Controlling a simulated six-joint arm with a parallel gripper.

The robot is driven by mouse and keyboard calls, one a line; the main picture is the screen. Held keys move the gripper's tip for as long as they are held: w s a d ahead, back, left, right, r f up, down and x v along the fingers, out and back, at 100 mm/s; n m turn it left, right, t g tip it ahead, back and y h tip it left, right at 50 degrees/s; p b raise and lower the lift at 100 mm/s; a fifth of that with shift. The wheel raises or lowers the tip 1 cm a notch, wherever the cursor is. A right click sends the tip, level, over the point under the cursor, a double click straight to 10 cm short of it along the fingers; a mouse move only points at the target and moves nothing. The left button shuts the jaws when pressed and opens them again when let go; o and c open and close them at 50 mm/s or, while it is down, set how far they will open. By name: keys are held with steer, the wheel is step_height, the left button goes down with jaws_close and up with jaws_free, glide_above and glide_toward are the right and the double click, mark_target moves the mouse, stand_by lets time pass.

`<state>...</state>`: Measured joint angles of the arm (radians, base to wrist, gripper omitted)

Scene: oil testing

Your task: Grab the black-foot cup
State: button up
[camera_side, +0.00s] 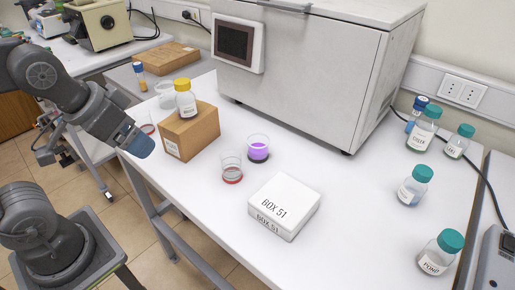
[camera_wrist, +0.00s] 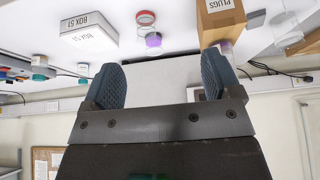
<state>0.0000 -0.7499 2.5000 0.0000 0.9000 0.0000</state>
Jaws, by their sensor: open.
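The black-foot cup (camera_side: 258,149) is clear, holds purple liquid and stands upright on the white table on a dark base. It also shows in the wrist view as a purple shape (camera_wrist: 153,41) near the top middle. A red-foot cup (camera_side: 231,168) stands just in front of it, to its left, and also shows in the wrist view (camera_wrist: 145,18). My gripper (camera_side: 135,141) is at the left, off the table's left edge and well apart from both cups. In the wrist view my gripper (camera_wrist: 163,82) has its two blue fingers spread, with nothing between them.
A cardboard box (camera_side: 190,135) with a yellow-capped bottle (camera_side: 185,100) on top stands between my gripper and the cups. A white box (camera_side: 283,207) lies right of the red-foot cup. A large machine (camera_side: 310,75) is behind. Several teal-capped bottles (camera_side: 415,186) stand at the right.

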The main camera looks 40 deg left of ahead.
stand_by(0.5)
steer(key=shift+o, duration=0.7)
steer(key=w+r+m+g, duration=0.2)
steer(key=w+r+m, duration=0.15)
steer(key=w, duration=0.45)
steer(key=m+g, duration=0.4)
steer(key=m, duration=0.9)
glide_above(258, 148)
steer(key=w+a, duration=0.2)
steer(key=w, duration=0.1)
step_height(258, 148, down, 9)
steer(key=f, duration=0.8)
steer(key=shift+s+a+f, duration=0.1)
steer(key=shift+s, duration=0.15)
steer(key=shift+s+f, duration=0.1)
steer(key=shift+f, duration=2.55)
